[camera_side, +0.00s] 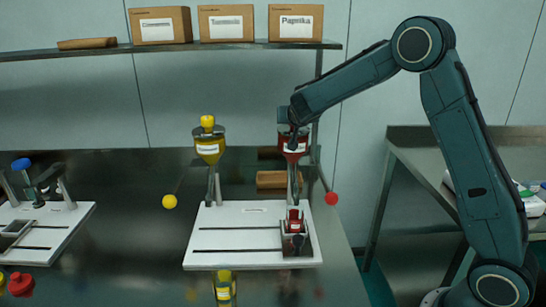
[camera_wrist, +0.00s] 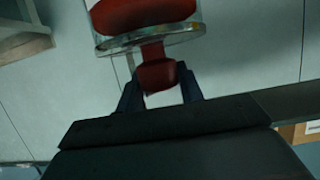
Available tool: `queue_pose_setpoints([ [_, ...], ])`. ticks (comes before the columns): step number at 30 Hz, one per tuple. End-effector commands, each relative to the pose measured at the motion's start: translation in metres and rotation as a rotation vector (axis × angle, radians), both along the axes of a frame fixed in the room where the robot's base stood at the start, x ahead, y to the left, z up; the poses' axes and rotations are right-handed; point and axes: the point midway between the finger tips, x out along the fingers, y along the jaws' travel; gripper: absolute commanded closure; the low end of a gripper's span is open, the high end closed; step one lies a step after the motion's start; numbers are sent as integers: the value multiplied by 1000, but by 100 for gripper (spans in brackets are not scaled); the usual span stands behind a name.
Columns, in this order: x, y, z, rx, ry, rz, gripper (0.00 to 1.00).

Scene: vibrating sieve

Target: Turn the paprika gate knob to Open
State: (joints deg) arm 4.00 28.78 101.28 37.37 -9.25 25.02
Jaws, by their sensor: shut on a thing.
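The paprika dispenser (camera_side: 292,147) is a red-filled hopper with a white label, on the right side of the white board (camera_side: 215,216). Its red knob (camera_wrist: 158,76) shows in the wrist view between my gripper's two dark fingers. My gripper (camera_wrist: 160,88) is shut on this knob. In the side view my gripper (camera_side: 293,127) is at the top of the hopper and hides the knob. The wrist view also shows a larger red part (camera_wrist: 142,14) with a clear rim beyond the knob. No Open marking is readable.
A yellow hopper (camera_side: 209,150) with a yellow top knob (camera_side: 207,121) stands to the left. A red ball (camera_side: 331,198) on a lever sits right of the paprika hopper, and a yellow ball (camera_side: 169,201) at left. A shelf with labelled boxes (camera_side: 295,22) is above.

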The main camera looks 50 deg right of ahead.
Motion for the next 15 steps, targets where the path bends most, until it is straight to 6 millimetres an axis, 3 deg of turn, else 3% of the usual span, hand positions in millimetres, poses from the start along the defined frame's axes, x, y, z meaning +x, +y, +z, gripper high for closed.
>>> queue_pose_setpoints([
  [15, -1, -1, 0, 2, 1, 122, 86],
])
